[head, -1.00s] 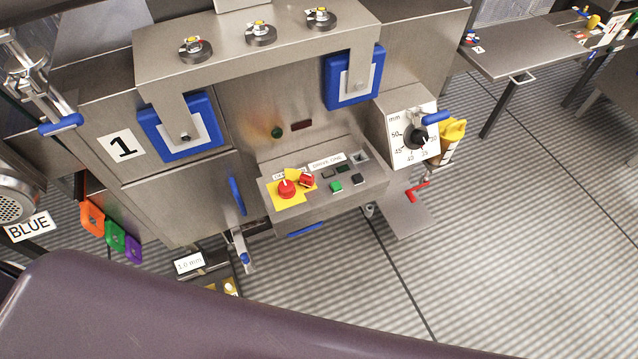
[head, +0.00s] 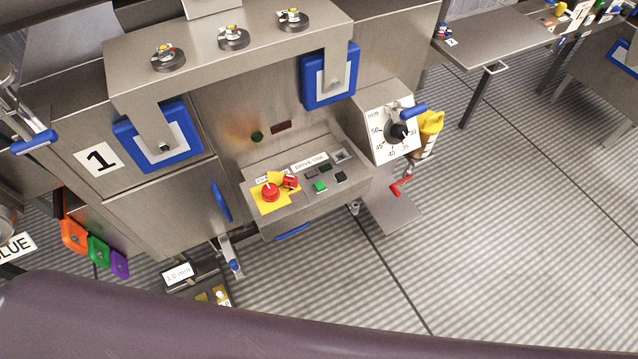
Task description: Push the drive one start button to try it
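The control panel (head: 300,212) labelled "DRIVE ONE" (head: 309,162) juts from the front of the steel machine marked 1 in the head view. A bright green button (head: 320,186) sits on the panel, with a black button (head: 341,177) to its right. A red mushroom button (head: 270,191) on a yellow plate is to the left, next to a red switch (head: 290,182) with a yellow piece behind it. Smaller dark squares are above the green button. Neither gripper is in view, and nothing touches the panel.
A dial (head: 398,131) with a blue handle is right of the panel. A red crank (head: 401,186) and a small steel shelf (head: 384,209) are below it. Orange, green and purple tags hang at lower left. Striped floor (head: 500,220) is open at right. My purple-brown body part crosses the bottom.

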